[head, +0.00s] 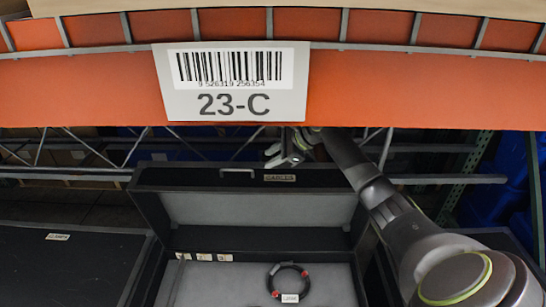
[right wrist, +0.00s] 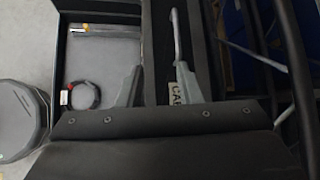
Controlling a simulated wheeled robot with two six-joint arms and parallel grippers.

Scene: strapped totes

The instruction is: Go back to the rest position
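My right gripper (head: 285,150) is at the raised lid of a black case, close to the lid's top edge and below the orange shelf beam. In the right wrist view its two grey fingers (right wrist: 158,88) stand apart, with part of the dark lid (right wrist: 153,50) showing between them. Whether they touch the lid I cannot tell. The case (head: 195,242) is open, its lid standing up with a handle and a label on the edge. A black cable coil (head: 290,266) with red marks and a white tag lies in it; it also shows in the right wrist view (right wrist: 98,95). My left gripper is not in view.
The orange beam (head: 400,90) carries a "23-C" barcode sign (head: 235,105) across the top. A closed black case (head: 60,265) stands at left. Rack bars and blue totes (head: 500,185) are behind, with a green upright (head: 470,180) at right.

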